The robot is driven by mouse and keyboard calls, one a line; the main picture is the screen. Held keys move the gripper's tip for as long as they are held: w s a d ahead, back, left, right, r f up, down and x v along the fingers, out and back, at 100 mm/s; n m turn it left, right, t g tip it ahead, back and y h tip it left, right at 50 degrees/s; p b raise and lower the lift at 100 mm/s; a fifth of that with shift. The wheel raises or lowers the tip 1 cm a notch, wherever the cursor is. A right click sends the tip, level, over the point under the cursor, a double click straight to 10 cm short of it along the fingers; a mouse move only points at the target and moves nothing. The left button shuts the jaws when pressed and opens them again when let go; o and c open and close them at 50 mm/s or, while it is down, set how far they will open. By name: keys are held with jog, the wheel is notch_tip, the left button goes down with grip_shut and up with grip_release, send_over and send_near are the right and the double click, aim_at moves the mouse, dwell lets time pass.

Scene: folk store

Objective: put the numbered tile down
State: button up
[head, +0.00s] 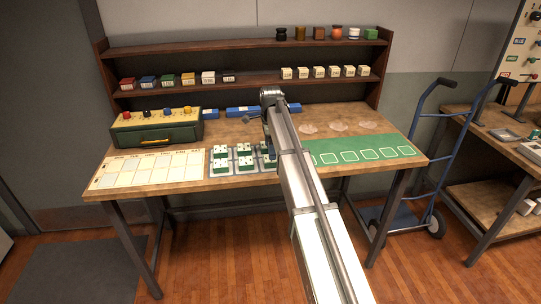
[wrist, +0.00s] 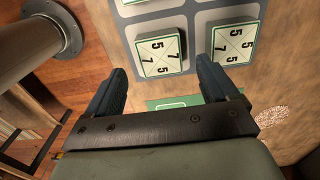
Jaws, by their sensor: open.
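My gripper (wrist: 161,66) is open in the wrist view, with two dark blue fingers spread apart. A numbered tile (wrist: 160,52), white-topped with green edges and marked 5, 5, 7 and 7, lies on a grey square pad at the fingertips, with gaps on both sides. A second similar tile (wrist: 236,43) lies on the pad to its right, beyond the right finger. In the head view, several such tiles (head: 220,153) sit on grey pads in the table's front middle. My arm hides most of the gripper there and the pads behind it.
A green mat (head: 325,158) with white square outlines lies right of the pads. A cream card (head: 133,176) lies left. A green box with coloured knobs (head: 156,128) stands behind it. Shelves (head: 240,84) of small blocks run along the back. A blue hand truck (head: 428,160) stands right.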

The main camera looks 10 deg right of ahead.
notch_tip(320, 180, up, 7)
jog(key=shift+r, duration=0.15)
dwell(0.4)
jog(key=s+a+f+n+t+y, duration=0.15)
jog(key=s+f+n, duration=0.45)
jog(key=s+f, duration=0.75)
jog(key=s+d+f+n+g, duration=0.1)
jog(key=s+f+n, duration=0.1)
jog(key=s+f, duration=0.6)
jog(key=s+f+n+g, duration=0.15)
jog(key=s+f, duration=0.35)
jog(key=f, duration=0.6)
jog(key=s+d+f+n+g, duration=0.1)
jog(key=s+f+n, duration=0.1)
jog(key=s+f, duration=0.6)
jog(key=s+d+f+n+g, duration=0.1)
jog(key=s+f+n+g, duration=0.1)
jog(key=s+f, duration=0.7)
jog(key=s+d+f+n+g+h, duration=0.1)
jog(key=s+f+n, duration=0.3)
jog(key=s+f, duration=0.5)
jog(key=s+g, duration=0.1)
jog(key=s, duration=0.7)
jog(key=shift+s+g, duration=0.15)
jog(key=shift+g, duration=0.15)
jog(key=shift+h, duration=0.25)
